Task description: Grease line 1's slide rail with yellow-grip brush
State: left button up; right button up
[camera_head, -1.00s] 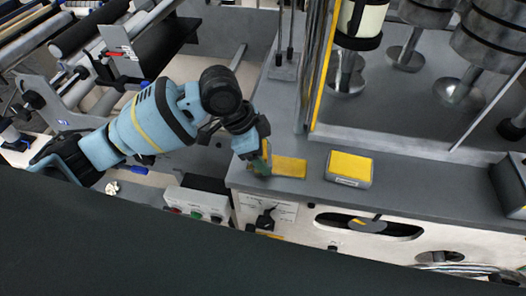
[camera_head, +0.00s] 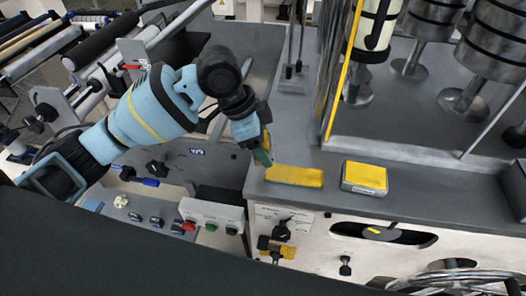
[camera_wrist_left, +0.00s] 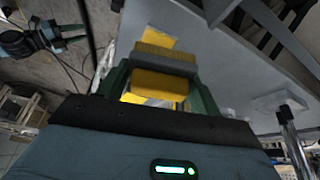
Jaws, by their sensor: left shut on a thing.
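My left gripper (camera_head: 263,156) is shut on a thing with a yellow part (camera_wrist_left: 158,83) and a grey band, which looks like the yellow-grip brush. Its bristles cannot be made out. In the head view the fingers are at the left front corner of a grey ledge (camera_head: 420,190), beside the left end of a flat yellow patch (camera_head: 294,176). Whether the held thing touches the ledge cannot be told. I cannot tell for sure which part is line 1's slide rail.
A grey block with a yellow top (camera_head: 364,177) sits on the ledge right of the patch. A yellow-edged upright (camera_head: 342,75) and metal rollers stand behind. A button box (camera_head: 212,215) is below left of the ledge.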

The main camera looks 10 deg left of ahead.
pick_arm(q)
jog(key=shift+r, duration=1.15)
jog(key=shift+f, duration=0.1)
